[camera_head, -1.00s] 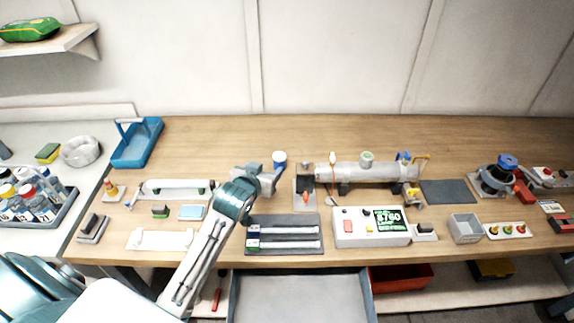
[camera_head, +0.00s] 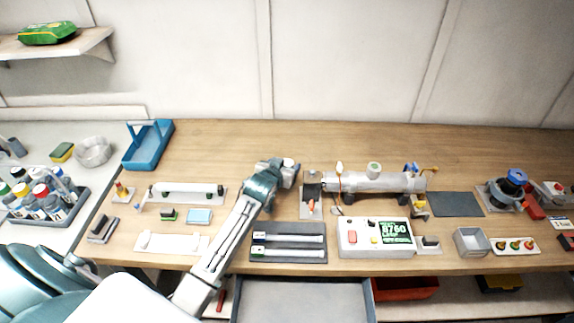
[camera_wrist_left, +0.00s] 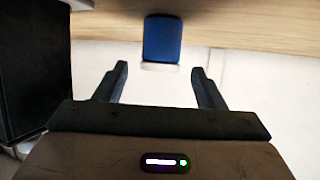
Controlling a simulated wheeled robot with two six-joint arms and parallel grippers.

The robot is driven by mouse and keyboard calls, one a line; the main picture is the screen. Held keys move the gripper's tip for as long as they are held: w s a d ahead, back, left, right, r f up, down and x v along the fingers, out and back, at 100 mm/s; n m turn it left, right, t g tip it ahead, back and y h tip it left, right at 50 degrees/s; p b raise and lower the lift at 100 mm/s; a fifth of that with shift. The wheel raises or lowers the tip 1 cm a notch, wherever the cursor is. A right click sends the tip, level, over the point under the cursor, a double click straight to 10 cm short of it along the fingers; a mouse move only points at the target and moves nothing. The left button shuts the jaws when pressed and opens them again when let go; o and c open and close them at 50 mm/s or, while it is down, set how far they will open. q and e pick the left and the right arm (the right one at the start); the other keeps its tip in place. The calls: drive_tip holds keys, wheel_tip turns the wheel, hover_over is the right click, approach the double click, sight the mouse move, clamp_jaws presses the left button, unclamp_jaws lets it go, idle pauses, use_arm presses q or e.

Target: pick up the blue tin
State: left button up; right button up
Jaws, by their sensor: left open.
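The blue tin (camera_wrist_left: 162,40) with a pale lid (camera_wrist_left: 160,66) stands on the wooden bench. In the head view, only the light top of the tin (camera_head: 289,162) shows behind my left gripper (camera_head: 286,176); the rest is hidden. In the left wrist view, my left gripper (camera_wrist_left: 160,72) is open, with one finger on either side of the tin's line. The tin is centred just beyond the fingertips, and the jaws are empty. I cannot tell how large the remaining gap is. My right gripper is not in view.
A grey base with a metal cylinder assembly (camera_head: 372,182) stands close right of the gripper. A control box (camera_head: 362,248) and a dark tray with tubes (camera_head: 288,262) are nearer the front. A blue caddy (camera_head: 137,160) is at the left. The bench behind is clear.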

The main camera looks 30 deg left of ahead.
use_arm(q)
drive_tip(key=shift+w+f, duration=0.35)
drive_tip(key=shift+w, duration=0.25)
drive_tip(key=shift+c, duration=0.3)
drive_tip(key=shift+s, duration=0.1)
drive_tip(key=c, duration=1)
drive_tip(key=shift+r, duration=0.1)
drive_tip(key=shift+r, duration=0.1)
